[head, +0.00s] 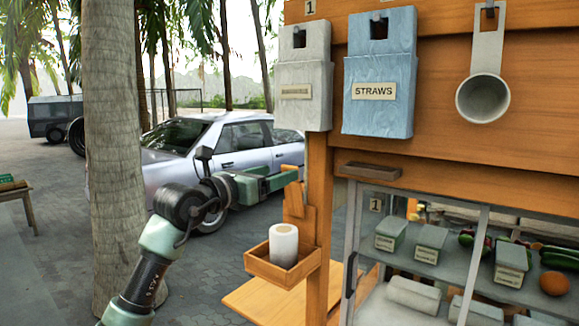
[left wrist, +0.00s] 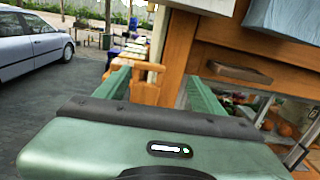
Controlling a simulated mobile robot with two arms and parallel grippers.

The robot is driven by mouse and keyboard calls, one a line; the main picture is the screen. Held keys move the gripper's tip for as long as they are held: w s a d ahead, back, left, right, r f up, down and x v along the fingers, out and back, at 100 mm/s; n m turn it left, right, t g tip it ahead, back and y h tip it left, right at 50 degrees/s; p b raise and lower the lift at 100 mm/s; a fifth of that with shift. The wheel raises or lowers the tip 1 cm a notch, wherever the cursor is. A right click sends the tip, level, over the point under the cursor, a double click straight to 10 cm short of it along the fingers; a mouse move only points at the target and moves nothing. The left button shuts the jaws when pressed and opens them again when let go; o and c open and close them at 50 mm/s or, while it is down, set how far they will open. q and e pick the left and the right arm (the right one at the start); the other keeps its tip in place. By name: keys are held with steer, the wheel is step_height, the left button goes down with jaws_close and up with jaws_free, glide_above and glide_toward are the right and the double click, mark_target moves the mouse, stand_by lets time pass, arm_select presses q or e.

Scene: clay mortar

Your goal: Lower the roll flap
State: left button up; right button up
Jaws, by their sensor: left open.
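A small wooden flap (head: 294,199), which I take to be the roll flap, stands upright behind a wooden box holder (head: 262,268) on the stall's post. A white paper roll (head: 284,243) stands in the box. My left gripper (head: 292,181) is open at the flap's upper end, above the roll. In the left wrist view the flap (left wrist: 146,88) shows between the two spread fingers of the left gripper (left wrist: 160,74). I cannot tell whether a finger touches it. My right gripper is not in view.
A stall post (head: 317,190) stands just right of the flap. A straws box (head: 380,85) and a grey dispenser (head: 303,85) hang above. A glass case (head: 450,255) with food is at right. A tree trunk (head: 115,130) and a parked car (head: 225,150) are at left.

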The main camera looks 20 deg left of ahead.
mark_target(288, 167)
arm_select(q)
steer(key=shift+y, duration=0.3)
steer(key=p+x, duration=0.1)
steer(key=x, duration=0.1)
steer(key=p+x, duration=0.1)
steer(key=x, duration=0.2)
steer(key=a+p+x, duration=0.1)
steer(key=p+x, duration=0.1)
steer(key=shift+w+r, duration=0.15)
steer(key=shift+w, duration=0.45)
jaws_close()
